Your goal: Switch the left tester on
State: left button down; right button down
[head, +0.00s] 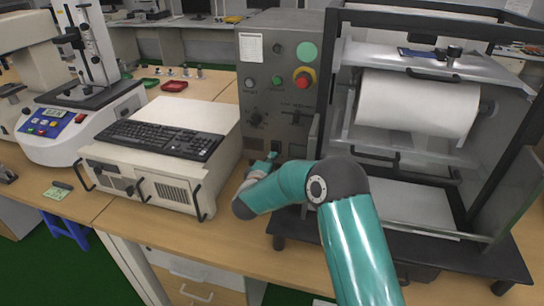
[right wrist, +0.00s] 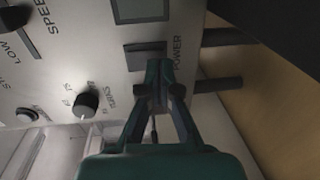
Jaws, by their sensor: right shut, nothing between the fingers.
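A tester with a grey control panel (head: 262,100) stands in the middle of the head view. The panel carries knobs, a green button and a red emergency stop (head: 304,79). In the right wrist view, a dark rocker switch (right wrist: 143,52) sits beside the word POWER. My right gripper (head: 272,157) is at the panel's lower part. Its closed fingertips (right wrist: 156,70) are empty and overlap the switch's edge in the right wrist view. I cannot tell whether they touch it, or which way the switch is set. My left gripper is not in view.
A keyboard (head: 158,139) lies on a cream box (head: 172,171) left of my arm. Another machine (head: 60,128) with a display and blue panel stands further left. A dark-framed unit with a white drum (head: 415,103) is on the right.

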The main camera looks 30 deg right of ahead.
jog(key=shift+w+d+f, duration=0.1)
jog(key=shift+w+d, duration=0.25)
jog(key=shift+d, duration=0.1)
jog(key=shift+w, duration=0.1)
dwell(0.4)
